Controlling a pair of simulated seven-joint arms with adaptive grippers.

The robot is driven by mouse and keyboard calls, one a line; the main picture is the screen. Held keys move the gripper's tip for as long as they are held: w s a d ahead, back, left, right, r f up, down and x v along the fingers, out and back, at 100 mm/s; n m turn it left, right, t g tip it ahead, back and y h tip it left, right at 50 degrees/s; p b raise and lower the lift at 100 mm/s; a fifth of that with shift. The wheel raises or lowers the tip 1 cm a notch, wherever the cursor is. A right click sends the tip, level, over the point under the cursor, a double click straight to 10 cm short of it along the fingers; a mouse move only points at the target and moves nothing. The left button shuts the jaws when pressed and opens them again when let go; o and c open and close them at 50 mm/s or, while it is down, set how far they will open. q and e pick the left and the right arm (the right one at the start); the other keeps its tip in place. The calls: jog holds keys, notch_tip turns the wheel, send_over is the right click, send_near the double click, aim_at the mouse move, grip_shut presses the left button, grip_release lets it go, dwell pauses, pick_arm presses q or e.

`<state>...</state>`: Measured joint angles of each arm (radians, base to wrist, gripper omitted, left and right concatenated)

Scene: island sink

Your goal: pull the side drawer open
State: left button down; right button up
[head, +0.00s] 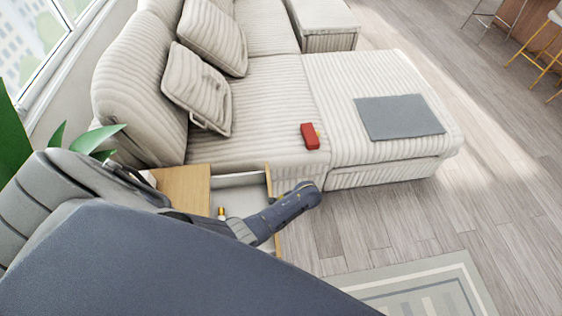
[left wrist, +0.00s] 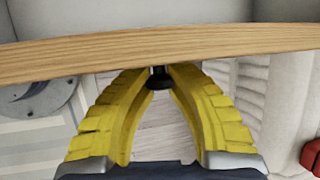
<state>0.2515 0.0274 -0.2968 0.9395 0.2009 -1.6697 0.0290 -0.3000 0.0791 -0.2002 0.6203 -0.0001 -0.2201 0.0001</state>
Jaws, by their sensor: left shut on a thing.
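The side drawer (head: 245,200) stands pulled out from a wooden side table (head: 185,187) beside the couch, its white inside partly visible in the head view. Its wooden front edge (left wrist: 160,49) crosses the left wrist view. My left gripper (left wrist: 159,72) has its yellow fingers closed around a small dark knob (left wrist: 159,82) on the drawer front. In the head view my left arm reaches across the drawer and hides most of the knob side and part of the drawer. My right gripper is not in view.
A small yellow-and-white item (head: 221,213) lies in the drawer. The striped couch (head: 270,95) stands directly behind, with a red object (head: 310,136) and a grey mat (head: 398,117) on it. Clear wooden floor (head: 370,225) and a rug (head: 425,290) lie to the right.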

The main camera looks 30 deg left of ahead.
pick_arm(q)
jog(key=c, duration=1.1)
grip_release()
jog(key=shift+o, duration=0.2)
jog(key=shift+d+r, duration=0.3)
jog(key=shift+r, duration=0.15)
jog(key=v, duration=1.1)
jog(key=shift+a, duration=0.15)
jog(key=shift+w, duration=0.1)
